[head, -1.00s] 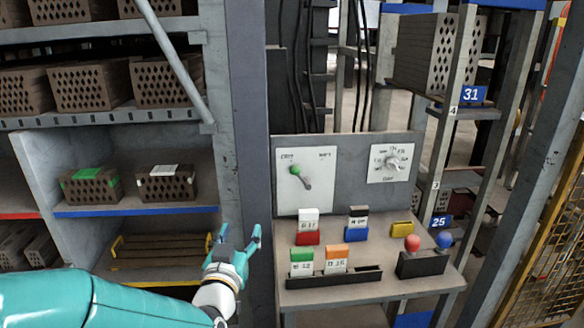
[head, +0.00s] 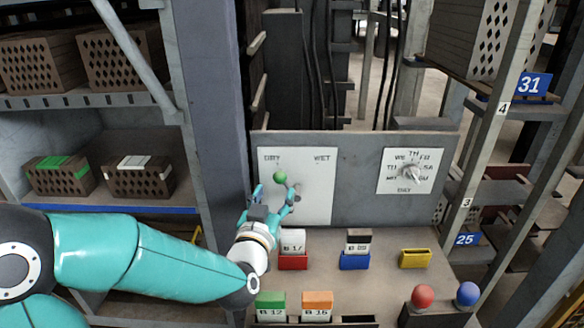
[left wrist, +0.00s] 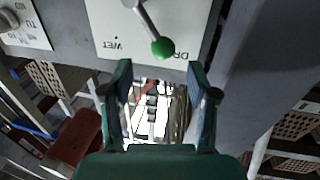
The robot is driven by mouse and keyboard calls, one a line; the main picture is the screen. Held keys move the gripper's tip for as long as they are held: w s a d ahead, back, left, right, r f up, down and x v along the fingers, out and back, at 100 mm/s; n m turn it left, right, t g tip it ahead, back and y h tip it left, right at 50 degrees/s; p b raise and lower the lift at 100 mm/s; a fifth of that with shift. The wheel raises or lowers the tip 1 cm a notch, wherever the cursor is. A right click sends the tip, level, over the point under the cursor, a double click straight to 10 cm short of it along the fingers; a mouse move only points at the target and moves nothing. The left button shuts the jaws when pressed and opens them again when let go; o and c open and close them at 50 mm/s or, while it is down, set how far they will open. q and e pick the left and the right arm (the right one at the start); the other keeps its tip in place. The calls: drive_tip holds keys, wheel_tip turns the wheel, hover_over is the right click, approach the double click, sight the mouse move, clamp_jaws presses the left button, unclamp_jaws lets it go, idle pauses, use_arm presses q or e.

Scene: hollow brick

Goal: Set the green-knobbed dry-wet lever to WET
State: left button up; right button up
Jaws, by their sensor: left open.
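The dry-wet lever has a round green knob (head: 280,177) and sits on a white plate (head: 318,200) marked DRY at left and WET at right. The knob is on the DRY side. In the left wrist view, which is turned over, the green knob (left wrist: 163,47) hangs from a grey metal rod near the DRY lettering. My left gripper (head: 273,192) is open at the plate, its fingers just below and around the knob in the head view. In the left wrist view the knob lies just beyond the open fingertips (left wrist: 157,72), with nothing between them. My right gripper is not in view.
A rotary dial (head: 410,172) is on the panel at right. The desk below holds a red card holder (head: 293,262), a blue one (head: 355,262), a yellow tray (head: 415,259), and red (head: 423,296) and blue (head: 467,293) knobs. A grey post (head: 210,110) stands left of the panel.

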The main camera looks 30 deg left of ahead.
sight(278, 181)
use_arm(q)
drive_tip(key=shift+w+a, duration=0.2)
drive_tip(key=shift+w, duration=0.15)
drive_tip(key=shift+w+a+r, duration=0.15)
drive_tip(key=shift+w+a, duration=0.05)
drive_tip(key=shift+w, duration=0.1)
drive_tip(key=p+x, duration=0.1)
drive_tip(key=x, duration=0.4)
drive_tip(key=shift+p, duration=0.3)
drive_tip(key=shift+w+a, duration=0.2)
drive_tip(key=shift+w, duration=0.15)
drive_tip(key=shift+s, duration=0.1)
clamp_jaws()
